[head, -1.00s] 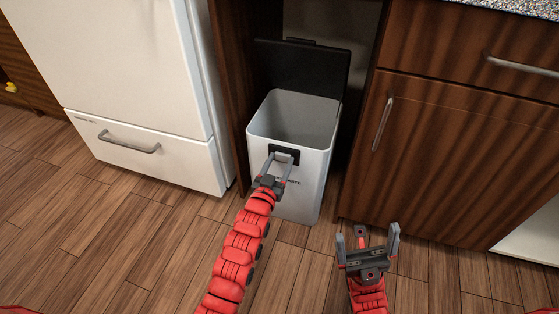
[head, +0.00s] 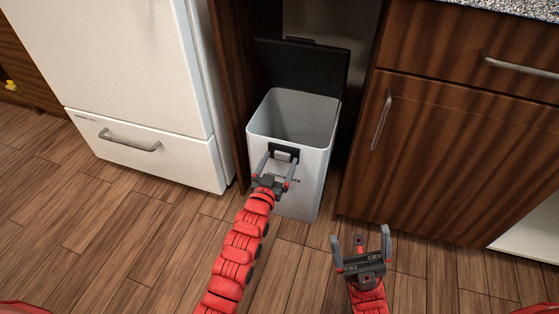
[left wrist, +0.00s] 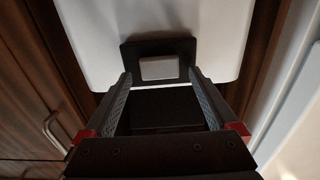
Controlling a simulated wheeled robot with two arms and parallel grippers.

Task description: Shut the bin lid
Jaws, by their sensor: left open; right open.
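The white bin (head: 304,185) stands in the gap between the fridge and the wooden cabinet. Its black lid (head: 303,66) is raised, tilted up at the back, and the bin's mouth is open. A black latch plate with a light button (head: 284,155) is on the upper front face; it also shows in the left wrist view (left wrist: 159,67). My left gripper (head: 276,163) is open and empty in front of this plate, its fingers to either side of the button. I cannot tell whether they touch the bin. My right gripper (head: 360,242) is open and empty, low in front of the cabinet.
A white fridge (head: 125,70) with a drawer handle stands left of the bin. A wooden cabinet (head: 450,150) with metal handles stands to the right. Dark wooden panels flank the bin closely. The wood floor (head: 130,235) in front is clear.

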